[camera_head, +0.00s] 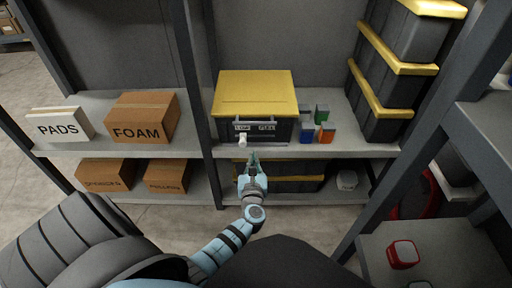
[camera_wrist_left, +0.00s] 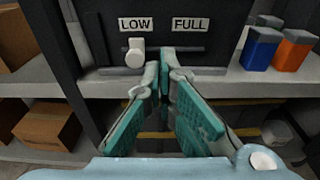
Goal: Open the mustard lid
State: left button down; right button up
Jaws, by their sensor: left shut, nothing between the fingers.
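The mustard lid (camera_head: 255,92) lies closed on top of a dark box (camera_head: 285,131) on the shelf's upper board. The box front carries LOW and FULL labels and a pale knob (camera_head: 242,141) under LOW. In the left wrist view the knob (camera_wrist_left: 135,54) stands just left of my fingertips. The lid is out of the left wrist view. My right gripper is not seen.
Small blue, green and orange blocks (camera_head: 326,134) stand right of the box. PADS (camera_head: 62,125) and FOAM (camera_head: 142,118) boxes sit left, past a grey upright. Stacked black bins with yellow lids (camera_head: 385,75) stand right.

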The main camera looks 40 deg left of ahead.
pick_arm(q)
jog(key=b+x, duration=0.4)
jog(key=x, duration=0.6)
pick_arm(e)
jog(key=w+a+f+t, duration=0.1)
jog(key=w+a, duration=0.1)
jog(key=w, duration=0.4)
pick_arm(q)
jog(key=r+p, duration=0.1)
jog(key=r, duration=0.1)
jog(key=s+r+p, duration=0.1)
jog(key=r+p, duration=0.1)
jog(key=shift+d+r, duration=0.25)
jog(key=shift+r, duration=0.05)
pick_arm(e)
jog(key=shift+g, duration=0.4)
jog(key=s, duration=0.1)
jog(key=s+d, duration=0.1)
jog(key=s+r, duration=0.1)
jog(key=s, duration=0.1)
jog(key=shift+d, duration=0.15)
pick_arm(q)
jog(key=shift+r+p, duration=0.1)
jog(key=shift+p, duration=0.2)
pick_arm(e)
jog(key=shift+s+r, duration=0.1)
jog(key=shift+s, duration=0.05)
